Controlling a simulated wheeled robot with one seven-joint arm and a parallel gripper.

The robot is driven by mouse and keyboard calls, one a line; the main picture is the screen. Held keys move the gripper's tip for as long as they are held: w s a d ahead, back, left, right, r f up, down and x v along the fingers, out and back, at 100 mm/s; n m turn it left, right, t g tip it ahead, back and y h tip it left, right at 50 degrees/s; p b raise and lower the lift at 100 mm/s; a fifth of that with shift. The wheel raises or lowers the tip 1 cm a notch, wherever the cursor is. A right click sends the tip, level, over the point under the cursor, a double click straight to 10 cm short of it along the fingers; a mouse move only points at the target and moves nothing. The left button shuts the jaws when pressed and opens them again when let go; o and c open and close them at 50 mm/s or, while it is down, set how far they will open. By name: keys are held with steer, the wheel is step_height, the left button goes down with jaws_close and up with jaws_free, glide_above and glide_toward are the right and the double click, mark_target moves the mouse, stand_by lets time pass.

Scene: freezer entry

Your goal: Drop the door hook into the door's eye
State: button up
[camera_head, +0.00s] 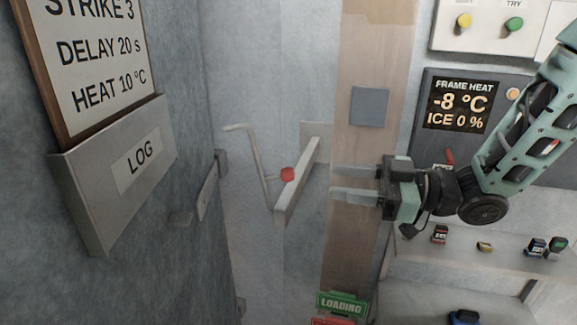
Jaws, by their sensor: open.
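A thin pale rod with a bent upper end (252,157), which looks like the door hook, stands tilted in front of the light wall panel. Its lower end is near a slanted grey bar (297,182). A red knob (288,174) shows by that bar; I cannot tell which of the two it belongs to. My gripper (335,183) is open and empty, its two fingers pointing left, a little right of the bar and apart from it. I cannot make out the door's eye for sure; a small grey bracket (180,219) sits on the dark grey surface at left.
A grey LOG box (128,172) juts out at left under a sign (95,60). A wooden post (357,258) stands behind my gripper. A frame heat display (459,106) reads -8 °C, ICE 0 %. Small items stand on a shelf (455,252) at right.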

mark_target(287, 181)
steer(key=p+x, duration=0.3)
steer(key=x, duration=0.7)
steer(key=shift+a, duration=0.1)
jaws_close()
steer(key=shift+a, duration=0.1)
